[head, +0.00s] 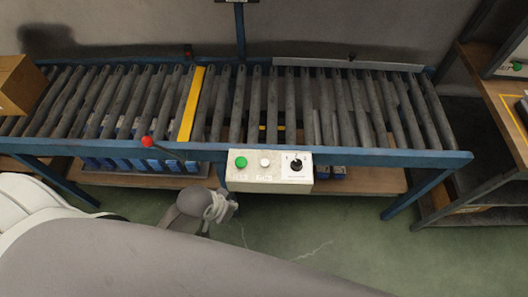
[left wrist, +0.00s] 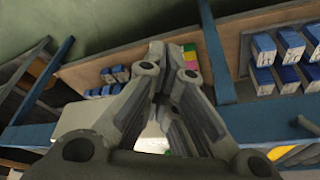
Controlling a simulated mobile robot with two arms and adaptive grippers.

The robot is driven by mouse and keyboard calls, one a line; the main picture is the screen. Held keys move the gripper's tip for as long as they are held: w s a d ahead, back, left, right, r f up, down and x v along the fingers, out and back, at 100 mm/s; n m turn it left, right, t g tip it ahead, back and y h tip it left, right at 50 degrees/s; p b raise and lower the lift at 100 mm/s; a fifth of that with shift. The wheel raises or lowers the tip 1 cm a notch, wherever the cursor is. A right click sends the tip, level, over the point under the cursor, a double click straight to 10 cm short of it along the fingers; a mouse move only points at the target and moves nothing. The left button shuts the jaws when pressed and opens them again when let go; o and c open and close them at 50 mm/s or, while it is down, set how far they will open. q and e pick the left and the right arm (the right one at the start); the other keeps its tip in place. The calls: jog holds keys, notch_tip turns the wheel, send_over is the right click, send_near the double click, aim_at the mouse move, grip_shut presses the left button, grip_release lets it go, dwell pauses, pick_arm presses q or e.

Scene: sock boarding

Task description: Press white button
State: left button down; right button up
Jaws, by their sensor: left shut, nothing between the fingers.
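The white button (head: 265,162) sits on the cream control box (head: 270,182) on the conveyor's front rail, between a green button (head: 241,162) and a black rotary knob (head: 297,165). My left gripper (head: 229,203) is shut and empty, just below and left of the box in the head view. A gap to the white button shows in that view. In the left wrist view the closed fingers (left wrist: 172,62) fill the middle and cover part of the pale box (left wrist: 100,118) behind them; the white button cannot be made out there. My right gripper is not in view.
The roller conveyor (head: 345,105) has a blue frame and a yellow strip (head: 192,103). A red-knobbed lever (head: 147,141) stands left of the box. A cardboard box (head: 15,85) lies at the far left. Blue-and-white boxes (head: 140,165) sit on the shelf below. A shelf unit (head: 500,90) stands at right.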

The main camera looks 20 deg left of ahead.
pick_arm(q)
jog(key=w+d+r+m+h, duration=0.2)
jog(key=w+d+r+m, duration=0.15)
jog(key=r, duration=0.25)
jog(key=w+d+r+m+h, duration=0.2)
jog(key=r+m+h, duration=0.1)
jog(key=r+m, duration=0.25)
jog(key=w+a+r+m+h, duration=0.2)
jog(key=w+a+r, duration=0.4)
jog(key=w+r, duration=0.1)
jog(key=shift+w+a+r+m+g+p, duration=0.15)
jog(key=shift+w+r+m+g+p, duration=0.25)
jog(key=shift+w+p, duration=0.05)
